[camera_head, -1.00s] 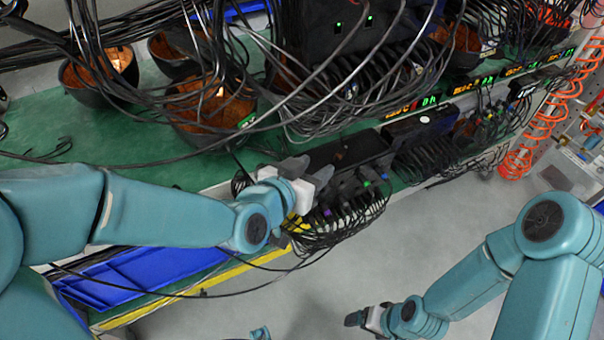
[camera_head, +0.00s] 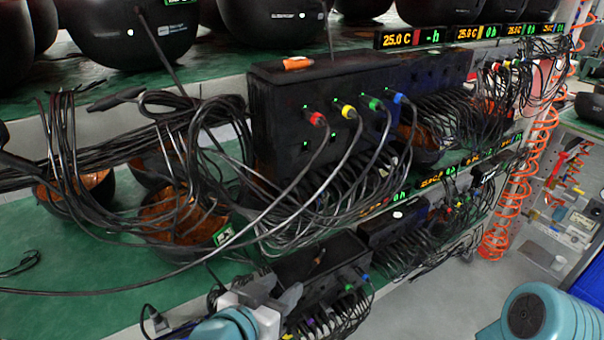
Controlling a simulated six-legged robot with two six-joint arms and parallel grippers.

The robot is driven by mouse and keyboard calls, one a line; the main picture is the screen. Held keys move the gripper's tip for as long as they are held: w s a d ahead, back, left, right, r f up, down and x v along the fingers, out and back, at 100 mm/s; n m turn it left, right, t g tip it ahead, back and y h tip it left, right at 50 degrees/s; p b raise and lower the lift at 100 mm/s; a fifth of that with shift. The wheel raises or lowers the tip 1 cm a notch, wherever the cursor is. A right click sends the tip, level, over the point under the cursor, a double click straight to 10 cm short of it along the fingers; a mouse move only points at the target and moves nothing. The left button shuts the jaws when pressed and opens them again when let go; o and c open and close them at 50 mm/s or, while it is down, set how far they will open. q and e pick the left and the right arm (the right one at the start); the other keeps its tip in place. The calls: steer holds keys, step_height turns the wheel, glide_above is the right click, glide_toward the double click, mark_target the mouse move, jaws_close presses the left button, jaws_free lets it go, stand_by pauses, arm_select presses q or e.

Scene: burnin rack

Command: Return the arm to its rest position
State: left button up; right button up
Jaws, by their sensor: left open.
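My left gripper (camera_head: 278,287) shows at the bottom of the head view, with pale jaws and dark grey fingertips. It is open, and I see nothing between its fingers. It is close to the left end of a low black box (camera_head: 318,262) with cables plugged into its front; I cannot tell if they touch. My left arm (camera_head: 226,325) enters from the bottom edge, mostly out of frame. Of my right arm, only a teal link (camera_head: 545,318) shows at the bottom right; its gripper is out of view.
A large black box (camera_head: 290,125) with red, yellow, green and blue plugs stands on the green shelf (camera_head: 90,255). Loose black cables hang left of it, over dark bowls (camera_head: 185,215). A coiled orange hose (camera_head: 540,150) hangs at right. Grey floor (camera_head: 430,300) is clear.

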arm_select(q)
steer(key=s+a+f+n+g+y+p, duration=0.1)
steer(key=a+f+g+p, duration=0.15)
steer(key=f, duration=0.45)
steer(key=s+a+f+n+g+y+p, duration=0.1)
steer(key=a+f+g+y+p, duration=0.1)
steer(key=a+f+p, duration=0.3)
arm_select(e)
step_height(320, 180, up, 9)
steer(key=p, duration=0.1)
steer(key=c, duration=0.7)
arm_select(q)
steer(key=s+d+f+n+g+h, duration=0.1)
steer(key=s+d+f+n+g, duration=0.1)
steer(key=s+f+g, duration=0.5)
steer(key=s+f+n, duration=0.1)
steer(key=s+f, duration=0.5)
steer(key=f, duration=0.1)
steer(key=shift+s+d+f+n+h, duration=0.2)
steer(key=shift+n+h, duration=0.1)
steer(key=shift+n, duration=0.1)
arm_select(e)
steer(key=shift+f, duration=0.1)
steer(key=shift+c, duration=0.4)
arm_select(q)
steer(key=shift+a, duration=0.15)
arm_select(e)
steer(key=shift+w+a, duration=0.1)
steer(key=shift+a, duration=0.05)
